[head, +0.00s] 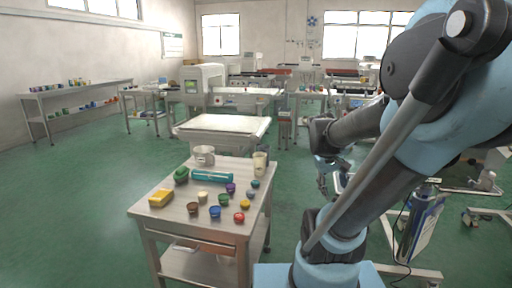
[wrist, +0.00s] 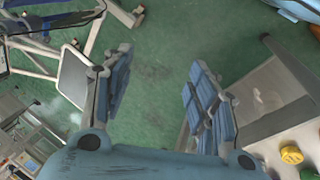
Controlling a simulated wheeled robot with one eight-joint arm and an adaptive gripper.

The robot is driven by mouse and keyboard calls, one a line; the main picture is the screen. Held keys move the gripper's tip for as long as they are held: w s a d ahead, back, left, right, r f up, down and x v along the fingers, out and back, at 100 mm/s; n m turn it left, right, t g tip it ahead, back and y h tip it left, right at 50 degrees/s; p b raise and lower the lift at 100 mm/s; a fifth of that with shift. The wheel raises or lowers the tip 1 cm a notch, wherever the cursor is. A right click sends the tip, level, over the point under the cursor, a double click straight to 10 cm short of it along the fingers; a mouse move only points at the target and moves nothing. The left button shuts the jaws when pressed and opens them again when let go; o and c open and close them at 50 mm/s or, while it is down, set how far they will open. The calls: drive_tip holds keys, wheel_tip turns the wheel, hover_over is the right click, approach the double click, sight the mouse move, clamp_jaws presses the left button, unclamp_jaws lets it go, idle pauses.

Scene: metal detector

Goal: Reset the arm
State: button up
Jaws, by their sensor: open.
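My arm (head: 385,160) is blue and grey and fills the right side of the head view. It is folded, and my gripper (head: 330,180) hangs at its end to the right of the near table. In the wrist view my gripper (wrist: 155,95) has its two blue-padded fingers well apart. Only green floor shows between them, so it is open and empty. My arm hides part of the room behind it.
Green floor (head: 75,215) is clear at left.

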drive_tip(key=s+a+f+m+y, duration=0.1)
drive_tip(key=s+a+f+y, duration=0.2)
drive_tip(key=s+a, duration=0.4)
drive_tip(key=shift+s+a+f+m+t+y, duration=0.2)
drive_tip(key=shift+a+f+m+t+y, duration=0.1)
drive_tip(key=shift+a+f, duration=0.4)
drive_tip(key=c, duration=0.4)
drive_tip(key=shift+c, duration=0.4)
